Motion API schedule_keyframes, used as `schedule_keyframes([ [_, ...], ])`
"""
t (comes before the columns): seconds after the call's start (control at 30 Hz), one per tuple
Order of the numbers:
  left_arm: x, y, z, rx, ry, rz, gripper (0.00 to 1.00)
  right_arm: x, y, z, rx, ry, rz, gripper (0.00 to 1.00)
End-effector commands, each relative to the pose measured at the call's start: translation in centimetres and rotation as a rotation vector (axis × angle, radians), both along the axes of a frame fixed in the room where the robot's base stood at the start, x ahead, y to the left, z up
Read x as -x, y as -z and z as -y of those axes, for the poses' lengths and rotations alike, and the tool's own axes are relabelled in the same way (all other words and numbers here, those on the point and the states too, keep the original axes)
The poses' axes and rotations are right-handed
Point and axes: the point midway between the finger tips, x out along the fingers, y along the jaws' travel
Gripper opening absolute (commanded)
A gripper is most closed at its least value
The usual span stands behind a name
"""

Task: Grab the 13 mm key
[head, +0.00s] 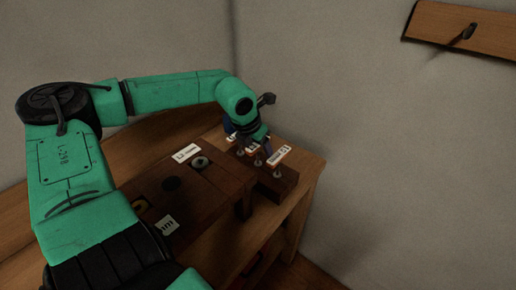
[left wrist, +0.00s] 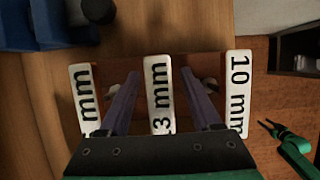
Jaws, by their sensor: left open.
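The 13 mm key shows in the left wrist view as a white tag (left wrist: 158,85) reading "3 mm", its first digit hidden. It is the middle one of three tags on a reddish-brown wooden block (left wrist: 130,66). My left gripper (left wrist: 160,100) is open, with one finger on each side of this tag; I cannot tell whether they touch it. The 10 mm tag (left wrist: 238,85) is to the right and another "mm" tag (left wrist: 84,95) to the left. In the head view, my left gripper (head: 262,145) is over the block (head: 276,182), partly hiding the tags.
A dark wooden box (head: 200,200) with a round metal piece (head: 200,162) and labels stands on the wooden bench (head: 312,170). Blue parts (left wrist: 40,25) are at the wrist view's upper left. A hook board (head: 465,30) is on the wall. Bare walls are behind.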

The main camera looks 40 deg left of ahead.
Motion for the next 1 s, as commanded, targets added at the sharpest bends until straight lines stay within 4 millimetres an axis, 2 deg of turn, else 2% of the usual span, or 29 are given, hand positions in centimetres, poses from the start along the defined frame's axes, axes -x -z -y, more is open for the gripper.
schedule_keyframes([
  [0.13, 0.0, 0.0, 0.0, 0.000, 0.000, 0.001, 0.65, 0.1, 0.0, 0.2, 0.002, -0.001, -0.002, 0.50],
  [0.17, 0.0, 0.0, 0.0, 0.000, 0.000, 0.001, 0.57, 0.1, 0.0, 0.2, 0.004, -0.001, -0.002, 0.50],
  [0.3, 0.0, 0.0, 0.0, 0.001, 0.000, 0.001, 0.04, 0.3, 0.0, 0.5, 0.008, -0.001, -0.006, 0.50],
  [0.33, 0.0, -0.1, 0.0, 0.001, 0.000, 0.001, 0.00, 0.3, 0.0, 0.6, 0.009, -0.002, -0.005, 0.50],
  [0.63, 0.0, -0.2, 0.0, 0.001, 0.000, 0.001, 0.00, 0.4, 0.0, 0.8, 0.012, -0.001, -0.007, 0.50],
  [0.77, -0.1, -1.0, 0.0, 0.000, -0.001, 0.003, 0.00, 0.4, 0.2, 0.8, 0.012, -0.001, -0.007, 0.50],
  [0.87, -0.1, -2.6, 0.0, 0.000, 0.000, 0.005, 0.00, 0.4, 0.4, 0.8, 0.012, 0.000, -0.007, 0.50],
  [1.0, -0.1, -6.1, 0.0, -0.003, -0.001, 0.008, 0.00, 0.4, 1.0, 0.8, 0.012, 0.000, -0.007, 0.50],
])
